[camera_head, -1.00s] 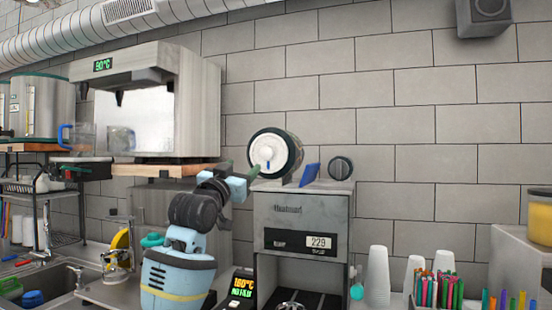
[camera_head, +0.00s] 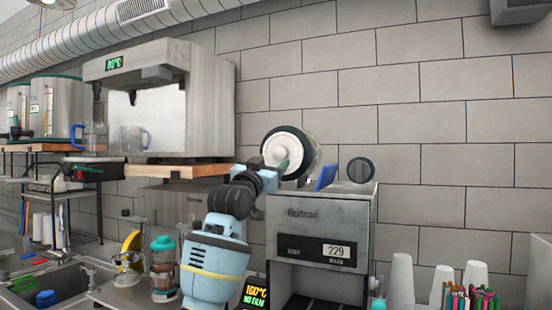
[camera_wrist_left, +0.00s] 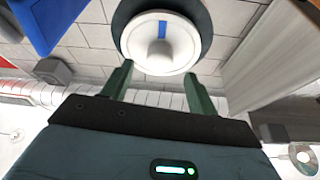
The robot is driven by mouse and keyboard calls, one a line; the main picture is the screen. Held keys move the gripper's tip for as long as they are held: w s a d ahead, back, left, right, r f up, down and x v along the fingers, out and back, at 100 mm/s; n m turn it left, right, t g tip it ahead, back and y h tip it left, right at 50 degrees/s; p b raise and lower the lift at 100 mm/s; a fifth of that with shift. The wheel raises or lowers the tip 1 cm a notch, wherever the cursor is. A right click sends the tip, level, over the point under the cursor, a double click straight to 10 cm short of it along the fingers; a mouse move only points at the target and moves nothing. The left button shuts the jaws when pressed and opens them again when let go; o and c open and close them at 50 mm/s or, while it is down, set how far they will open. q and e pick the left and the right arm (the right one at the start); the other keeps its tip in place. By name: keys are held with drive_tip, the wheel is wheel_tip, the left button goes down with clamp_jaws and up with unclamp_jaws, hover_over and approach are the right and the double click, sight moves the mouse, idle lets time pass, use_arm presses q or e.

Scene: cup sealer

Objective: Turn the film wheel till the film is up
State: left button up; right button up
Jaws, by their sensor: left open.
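The film wheel (camera_head: 291,137) is a white disc with a round hub and a dark green rim, on top of the grey sealer (camera_head: 318,219). In the left wrist view the wheel (camera_wrist_left: 190,52) faces me, with a blue mark above its hub. My left gripper (camera_head: 275,170) is at the wheel's lower left front, and a green finger overlaps the disc. In the left wrist view the open gripper (camera_wrist_left: 158,84) has its fingers apart, near the wheel's lower edge. Contact cannot be told. The display (camera_head: 256,294) reads 160°C NO FILM. My right gripper is not in view.
A blue panel (camera_head: 327,174) and a dark round knob (camera_head: 361,170) are right of the wheel on the sealer. White cups (camera_head: 401,282) and pens (camera_head: 470,299) stand at right. A jar with a teal lid (camera_head: 163,268) stands left of my arm.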

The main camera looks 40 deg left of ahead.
sight(278, 156)
use_arm(q)
drive_tip(key=shift+x, duration=2.05)
drive_tip(key=shift+c, duration=0.5)
clamp_jaws()
